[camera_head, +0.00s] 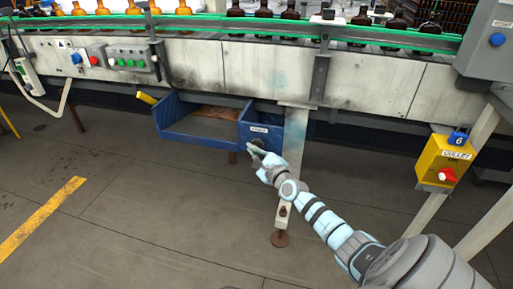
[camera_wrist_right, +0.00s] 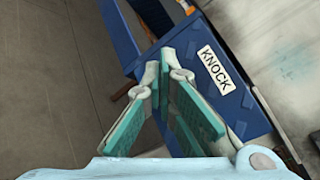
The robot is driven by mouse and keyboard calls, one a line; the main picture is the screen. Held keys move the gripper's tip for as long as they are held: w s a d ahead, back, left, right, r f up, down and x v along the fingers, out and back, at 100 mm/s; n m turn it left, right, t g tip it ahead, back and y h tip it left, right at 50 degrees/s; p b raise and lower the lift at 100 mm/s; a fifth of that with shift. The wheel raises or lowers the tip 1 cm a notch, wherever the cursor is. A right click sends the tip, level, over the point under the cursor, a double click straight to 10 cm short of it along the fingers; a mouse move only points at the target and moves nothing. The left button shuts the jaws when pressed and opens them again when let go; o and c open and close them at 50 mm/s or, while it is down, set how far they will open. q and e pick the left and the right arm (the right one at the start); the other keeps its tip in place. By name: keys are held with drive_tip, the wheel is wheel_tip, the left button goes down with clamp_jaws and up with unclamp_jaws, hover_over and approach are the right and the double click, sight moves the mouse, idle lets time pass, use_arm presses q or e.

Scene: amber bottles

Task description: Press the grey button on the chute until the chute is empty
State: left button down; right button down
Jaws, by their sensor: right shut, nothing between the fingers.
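The chute is a blue open-topped bin (camera_head: 185,137) fixed under the conveyor, with a blue box carrying a white label at its right end. The label (camera_wrist_right: 216,70) reads KNOCK in the right wrist view. My right gripper (camera_head: 254,149) is shut and empty at the front of that box, just below the label. In the wrist view its fingertips (camera_wrist_right: 162,62) meet in front of the blue face; I cannot tell whether they touch it. The grey button is not clearly seen; the gripper covers that area. The bin floor looks brownish, and a small orange-and-white thing (camera_wrist_right: 181,18) shows near it. My left gripper is out of view.
Amber bottles (camera_head: 262,22) stand on the conveyor above, behind a green rail. A metal leg (camera_head: 295,150) stands just right of the chute. A yellow box with a red knob (camera_head: 445,160) is at the right. The floor in front is clear.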

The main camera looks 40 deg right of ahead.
idle(0.3)
drive_tip(key=shift+w+d+b, duration=0.5)
drive_tip(key=shift+d+b, duration=0.25)
drive_tip(key=shift+b, duration=0.1)
idle(0.7)
drive_tip(key=shift+a, duration=0.1)
drive_tip(key=shift+s+a+p, duration=0.75)
drive_tip(key=shift+a+p, duration=0.25)
drive_tip(key=shift+p, duration=0.25)
